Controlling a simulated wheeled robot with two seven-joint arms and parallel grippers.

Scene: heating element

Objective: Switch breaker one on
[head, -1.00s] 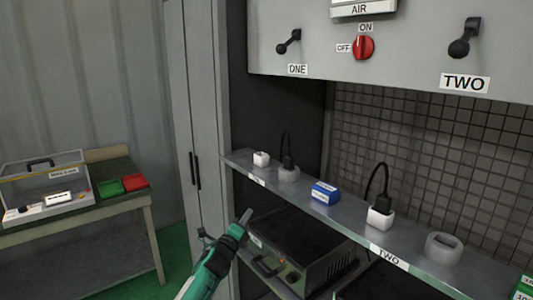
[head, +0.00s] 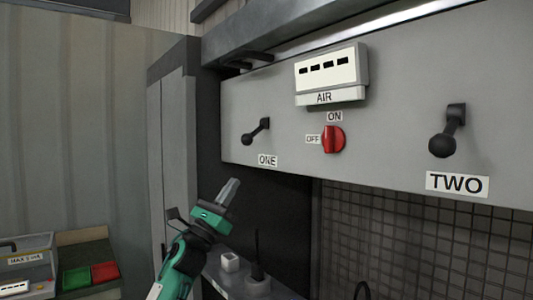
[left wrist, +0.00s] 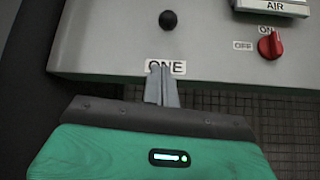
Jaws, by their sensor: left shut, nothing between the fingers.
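Breaker one is a black lever with a round knob (head: 256,132) on the grey panel, above the label ONE (head: 268,160). Its knob hangs down and to the left of its pivot. In the left wrist view the knob (left wrist: 168,20) is seen nearly end-on, above the label. My left gripper (head: 229,190) is shut and empty, below and left of the label in the head view, pointing up. In the left wrist view its fingertips (left wrist: 162,70) overlap the lower part of the label. Contact with the panel cannot be told. My right gripper is not in view.
A red AIR knob (head: 333,139) with ON and OFF labels sits right of breaker one, and lever TWO (head: 447,132) farther right. A white switch box (head: 327,75) is above. Below are a shelf with plugs (head: 230,262) and a dark mesh wall (head: 410,220).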

